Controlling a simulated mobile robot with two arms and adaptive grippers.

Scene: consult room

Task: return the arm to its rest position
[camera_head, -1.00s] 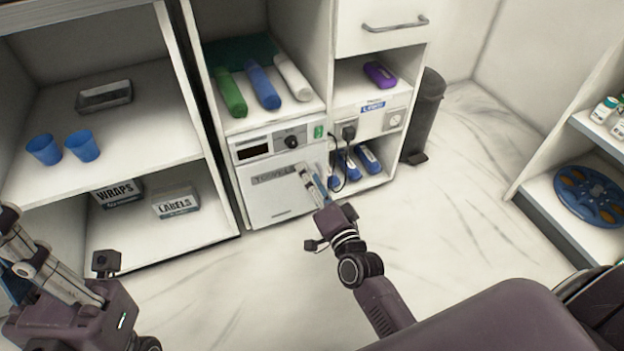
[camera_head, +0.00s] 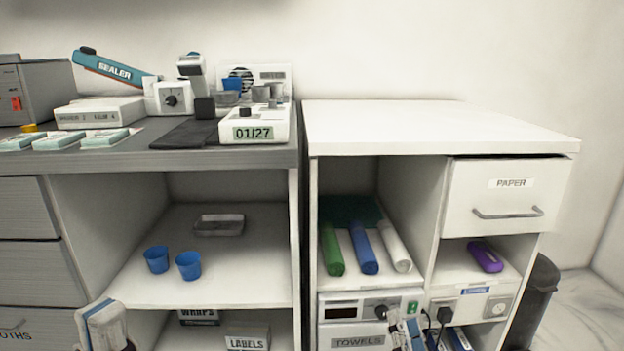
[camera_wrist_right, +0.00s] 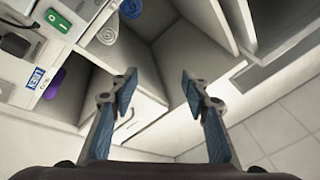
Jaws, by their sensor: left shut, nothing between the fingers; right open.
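My left gripper (camera_head: 104,326) shows at the bottom left of the head view, in front of the lower shelves. It is shut with nothing between its fingers. My right gripper (camera_head: 406,334) shows at the bottom of the head view, in front of the right cabinet, next to the TOWELS panel (camera_head: 357,342). In the right wrist view its two blue-padded fingers (camera_wrist_right: 156,92) are spread wide and empty. Most of both arms lies below the head view's edge.
The right cabinet (camera_head: 440,145) has a PAPER drawer (camera_head: 505,205) and a switch unit (camera_head: 350,307). Two blue cups (camera_head: 157,260) stand on the left shelf. A sealer (camera_head: 115,68) is on the grey counter. A dark bin (camera_head: 538,295) stands at the right.

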